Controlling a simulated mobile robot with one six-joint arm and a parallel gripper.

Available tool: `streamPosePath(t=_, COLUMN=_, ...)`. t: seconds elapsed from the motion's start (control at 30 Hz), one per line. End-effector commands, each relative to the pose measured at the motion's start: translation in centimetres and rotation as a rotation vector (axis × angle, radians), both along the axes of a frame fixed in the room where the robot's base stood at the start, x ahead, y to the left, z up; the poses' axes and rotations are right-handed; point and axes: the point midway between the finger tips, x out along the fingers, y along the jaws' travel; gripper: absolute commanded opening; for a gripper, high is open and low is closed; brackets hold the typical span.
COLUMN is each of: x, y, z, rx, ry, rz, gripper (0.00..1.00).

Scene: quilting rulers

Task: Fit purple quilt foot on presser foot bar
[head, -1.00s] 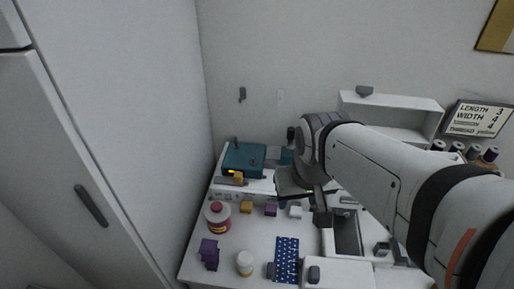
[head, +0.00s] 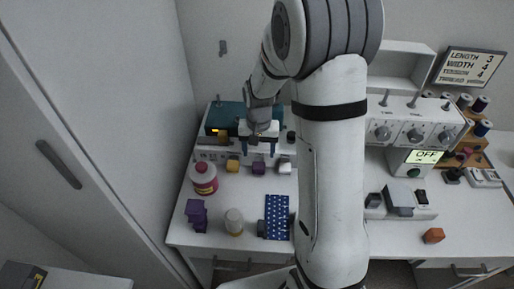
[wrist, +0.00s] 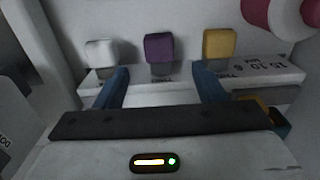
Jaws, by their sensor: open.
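The small purple foot (head: 258,168) stands in a row between a yellow foot (head: 232,165) and a white foot (head: 284,167). The wrist view shows the purple foot (wrist: 159,48) in the middle, white (wrist: 101,52) on the left and yellow (wrist: 219,44) on the right. My gripper (head: 259,148) is just behind the row. Its blue fingers are spread apart and empty, and in the wrist view my gripper (wrist: 161,72) has the purple foot centred beyond its fingertips.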

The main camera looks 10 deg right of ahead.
Motion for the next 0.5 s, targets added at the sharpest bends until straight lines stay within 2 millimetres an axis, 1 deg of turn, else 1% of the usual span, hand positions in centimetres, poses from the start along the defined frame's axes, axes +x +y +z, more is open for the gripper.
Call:
streamPosePath(t=0.17, x=-0.1, y=0.0, z=-2.2, rx=0.000, ry=0.006, rz=-0.001, gripper=0.64)
streamPosePath(t=0.4, x=-0.1, y=-0.1, z=-5.8, rx=0.000, ry=0.005, rz=-0.001, gripper=0.64)
streamPosePath(t=0.5, x=0.0, y=-0.1, z=-6.8, rx=0.000, ry=0.004, rz=-0.002, gripper=0.64)
